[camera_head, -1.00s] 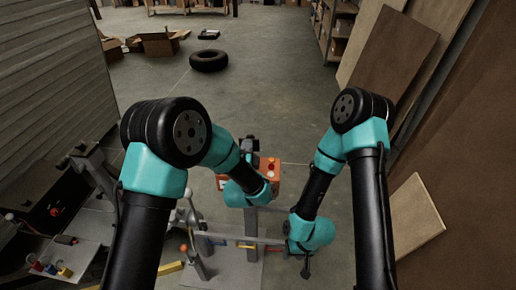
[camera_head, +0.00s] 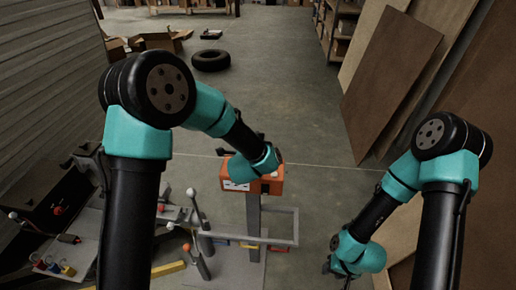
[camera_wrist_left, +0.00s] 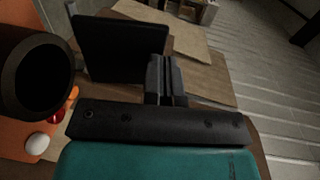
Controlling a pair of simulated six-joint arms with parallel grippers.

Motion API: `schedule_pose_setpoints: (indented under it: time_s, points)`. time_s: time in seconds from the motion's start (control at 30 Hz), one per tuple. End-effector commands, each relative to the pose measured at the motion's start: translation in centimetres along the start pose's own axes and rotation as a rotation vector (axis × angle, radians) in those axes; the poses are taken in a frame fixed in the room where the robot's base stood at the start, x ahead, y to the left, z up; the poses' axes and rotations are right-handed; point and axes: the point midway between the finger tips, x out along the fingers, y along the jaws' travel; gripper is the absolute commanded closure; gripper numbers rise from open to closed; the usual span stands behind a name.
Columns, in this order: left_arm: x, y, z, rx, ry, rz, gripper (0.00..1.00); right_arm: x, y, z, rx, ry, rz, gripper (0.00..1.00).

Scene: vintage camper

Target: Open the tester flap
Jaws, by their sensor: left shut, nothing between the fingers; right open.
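The tester is an orange box (camera_head: 268,186) on a grey post, partly covered by my left wrist in the head view. In the left wrist view, its orange face (camera_wrist_left: 12,140) is at the left edge, beside a round black opening (camera_wrist_left: 38,78). A flat dark square panel (camera_wrist_left: 115,45), perhaps the flap, stands just beyond my left fingers. My left gripper (camera_wrist_left: 166,75) is shut and empty; whether it touches the panel is unclear. My right gripper (camera_head: 338,272) is open and low at the right, well away from the tester.
A grey metal frame (camera_head: 285,240) stands around the post's foot. Several levers with round knobs (camera_head: 191,192) and a work surface are at the left. Wood panels (camera_head: 390,85) lean on the right. The floor between is open; a tyre (camera_head: 210,60) lies farther back.

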Motion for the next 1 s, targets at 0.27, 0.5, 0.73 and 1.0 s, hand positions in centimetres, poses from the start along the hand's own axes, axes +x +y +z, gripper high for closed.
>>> schedule_pose_setpoints:
  time_s: [0.27, 0.5, 0.73, 1.0]
  points:
    - [0.1, 0.0, 0.1, 0.000, -0.002, -0.001, 1.00, 0.0, 0.0, 0.0, 0.000, 0.000, 0.000, 0.57]
    - [0.1, 0.0, 0.1, 0.000, -0.002, -0.001, 1.00, 0.0, 0.0, 0.0, 0.000, 0.000, 0.000, 0.57]
    - [-1.0, -0.2, -0.1, 0.001, 0.002, -0.001, 1.00, 0.0, 0.0, 0.0, 0.000, 0.000, 0.000, 0.57]
    - [-5.3, -0.7, -0.7, 0.001, 0.012, -0.001, 1.00, 0.0, 0.0, 0.0, 0.000, 0.000, 0.000, 0.57]
